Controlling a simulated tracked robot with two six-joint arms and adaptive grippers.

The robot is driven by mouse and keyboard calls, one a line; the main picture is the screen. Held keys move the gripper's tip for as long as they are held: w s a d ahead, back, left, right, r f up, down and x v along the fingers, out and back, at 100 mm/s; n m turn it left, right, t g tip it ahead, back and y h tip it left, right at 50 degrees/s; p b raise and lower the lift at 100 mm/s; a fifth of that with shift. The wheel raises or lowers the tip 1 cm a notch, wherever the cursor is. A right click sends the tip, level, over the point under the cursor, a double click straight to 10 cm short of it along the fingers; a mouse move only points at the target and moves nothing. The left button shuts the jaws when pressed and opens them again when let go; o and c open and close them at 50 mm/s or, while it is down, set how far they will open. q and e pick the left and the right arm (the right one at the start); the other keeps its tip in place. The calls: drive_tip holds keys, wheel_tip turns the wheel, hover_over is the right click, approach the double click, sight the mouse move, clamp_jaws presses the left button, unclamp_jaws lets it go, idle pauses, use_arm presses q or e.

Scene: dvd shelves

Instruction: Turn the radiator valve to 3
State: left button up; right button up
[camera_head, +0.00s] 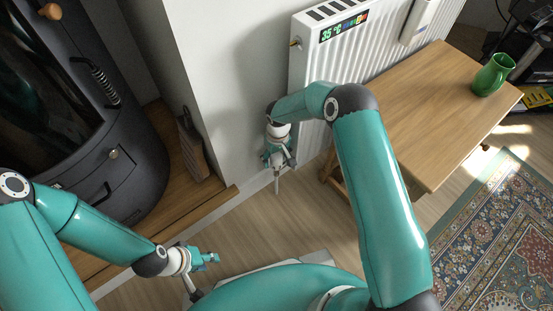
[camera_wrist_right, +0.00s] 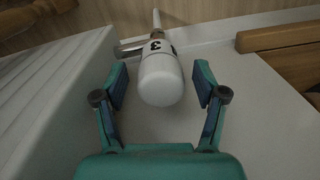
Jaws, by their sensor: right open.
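The radiator valve (camera_wrist_right: 162,75) is a white rounded knob in the right wrist view, with a dark 3 and part of another mark near its base. A metal fitting and a thin white pipe show behind it. My right gripper (camera_wrist_right: 161,82) is open, with one finger on each side of the knob and visible gaps to both. In the head view my right gripper (camera_head: 277,156) is low by the radiator's (camera_head: 345,60) left edge and hides most of the valve. My left gripper (camera_head: 208,258) is over the floor at lower left, apart from the valve; its opening is unclear.
The radiator's display reads 35 °C. A wooden table (camera_head: 430,110) with a green mug (camera_head: 493,75) stands right of my right arm. A dark stove (camera_head: 110,130) is at left on a wooden plinth. A patterned rug (camera_head: 500,240) lies at lower right.

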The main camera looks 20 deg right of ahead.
sight(275, 164)
drive_tip(key=r, duration=1)
drive_tip(key=shift+d+r, duration=0.2)
drive_tip(key=s+a+f+m+y, duration=0.1)
drive_tip(key=s+a+f, duration=0.15)
drive_tip(key=s, duration=0.65)
drive_tip(key=s+a+f+m+y, duration=0.15)
drive_tip(key=s+f, duration=0.25)
drive_tip(key=s, duration=0.5)
drive_tip(key=s+a+f+m+y, duration=0.1)
drive_tip(key=s+f+m, duration=0.15)
drive_tip(key=s, duration=0.65)
wheel_tip(275, 164, up, 34)
drive_tip(key=p, duration=3.4)
drive_tip(key=shift+w+d+n+t+p, duration=0.25)
drive_tip(key=shift+n+t+p, duration=0.05)
drive_tip(key=shift+n+p, duration=0.1)
